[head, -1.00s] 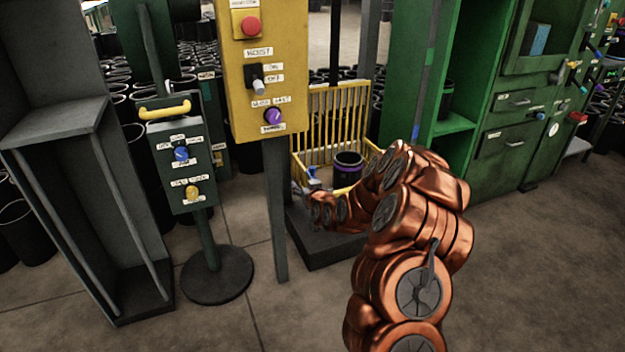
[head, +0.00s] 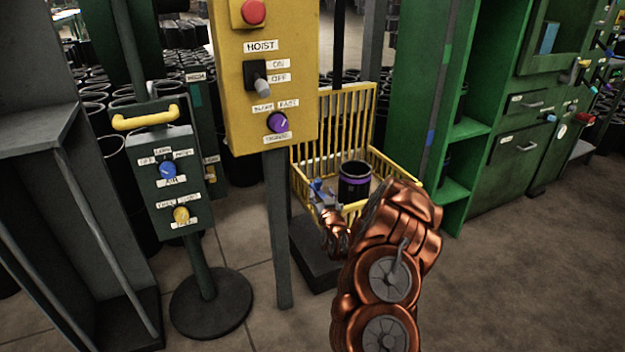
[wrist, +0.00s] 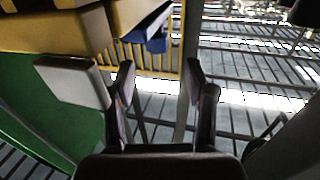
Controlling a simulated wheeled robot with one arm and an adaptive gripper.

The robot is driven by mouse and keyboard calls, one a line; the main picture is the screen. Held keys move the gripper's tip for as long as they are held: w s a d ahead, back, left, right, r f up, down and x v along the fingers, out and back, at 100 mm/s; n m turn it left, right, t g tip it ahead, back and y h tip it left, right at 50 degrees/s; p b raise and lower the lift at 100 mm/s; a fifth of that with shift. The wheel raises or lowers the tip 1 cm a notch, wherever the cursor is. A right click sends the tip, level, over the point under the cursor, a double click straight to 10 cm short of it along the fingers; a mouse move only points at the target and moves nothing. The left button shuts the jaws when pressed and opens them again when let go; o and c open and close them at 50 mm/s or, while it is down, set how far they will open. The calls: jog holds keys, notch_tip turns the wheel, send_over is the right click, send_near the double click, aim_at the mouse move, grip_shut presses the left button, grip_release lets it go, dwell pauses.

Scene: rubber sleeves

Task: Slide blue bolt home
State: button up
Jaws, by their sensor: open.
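The blue bolt (head: 317,187) is a small blue piece at the front left corner of the yellow barred cage (head: 335,120). In the wrist view the bolt (wrist: 148,30) shows larger, against a yellow part ahead of and above my fingers. My gripper (wrist: 160,88) is open, with nothing between its two fingers, and sits short of the bolt. A pale grey block (wrist: 72,82) is beside the left finger; I cannot tell if they touch. In the head view my copper arm hides part of the cage front, and the gripper is small there.
A black sleeve with a purple band (head: 354,183) stands in the cage. A yellow hoist box (head: 265,110) on a grey post is close on the left, with a dark green control stand (head: 178,185) beyond it. Green cabinets (head: 500,150) stand right. Front right floor is clear.

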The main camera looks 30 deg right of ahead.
aim_at(319, 184)
jog(key=shift+b+x, duration=1.05)
jog(key=shift+x, duration=1.95)
jog(key=shift+w+d, duration=0.35)
jog(key=shift+w, duration=0.3)
jog(key=shift+c, duration=0.4)
grip_shut()
